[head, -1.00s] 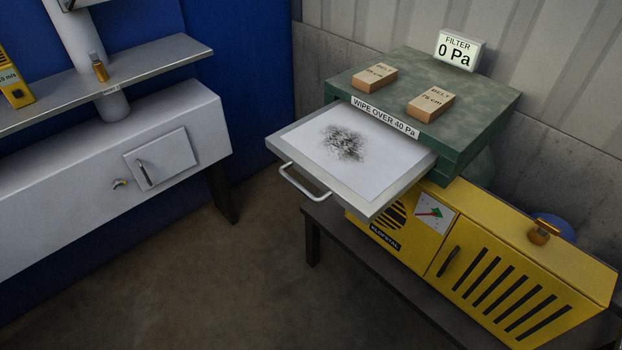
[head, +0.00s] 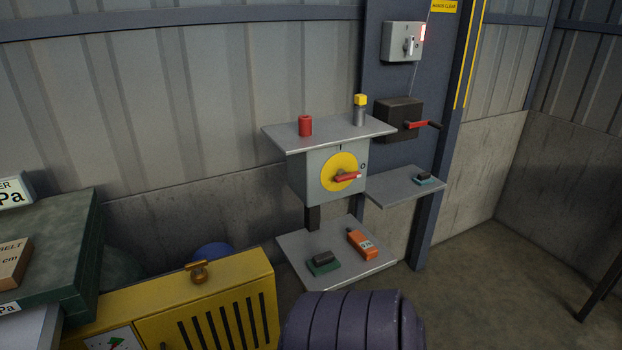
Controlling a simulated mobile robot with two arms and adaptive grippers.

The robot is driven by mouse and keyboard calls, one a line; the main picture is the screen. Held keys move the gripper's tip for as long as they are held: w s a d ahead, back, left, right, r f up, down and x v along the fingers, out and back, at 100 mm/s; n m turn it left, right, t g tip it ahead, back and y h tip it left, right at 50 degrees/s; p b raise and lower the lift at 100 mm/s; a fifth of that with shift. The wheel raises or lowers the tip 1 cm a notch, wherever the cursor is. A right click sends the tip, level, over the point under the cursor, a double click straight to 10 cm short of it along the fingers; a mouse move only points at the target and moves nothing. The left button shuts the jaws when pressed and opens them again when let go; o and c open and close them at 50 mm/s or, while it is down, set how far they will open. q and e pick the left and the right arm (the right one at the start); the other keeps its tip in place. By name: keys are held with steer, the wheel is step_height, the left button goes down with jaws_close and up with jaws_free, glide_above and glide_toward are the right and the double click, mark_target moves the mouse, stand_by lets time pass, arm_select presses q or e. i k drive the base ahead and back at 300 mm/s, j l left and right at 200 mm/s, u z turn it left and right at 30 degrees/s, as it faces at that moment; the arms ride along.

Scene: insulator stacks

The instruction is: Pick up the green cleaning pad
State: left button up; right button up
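A green pad with a dark grip on top (head: 323,264) lies on the lower grey shelf (head: 300,245), in the middle of the head view. An orange device with a small label (head: 362,244) lies just to its right, apart from it. A smaller bluish pad with a dark top (head: 423,179) lies on the side shelf (head: 390,188) to the right. Neither of my grippers shows in this view.
A grey switch box with a yellow disc and red handle (head: 340,172) hangs above the lower shelf. Its top shelf (head: 320,137) holds a red cylinder (head: 305,126) and a yellow-capped cylinder (head: 360,110). A yellow cabinet (head: 235,282) stands at left.

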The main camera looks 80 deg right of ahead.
mark_target(321, 263)
steer(key=z, duration=2.5)
steer(key=i+l+u, duration=0.15)
steer(key=l, duration=0.5)
steer(key=i+l+u, duration=0.15)
steer(key=l, duration=0.55)
steer(key=k+j, duration=0.05)
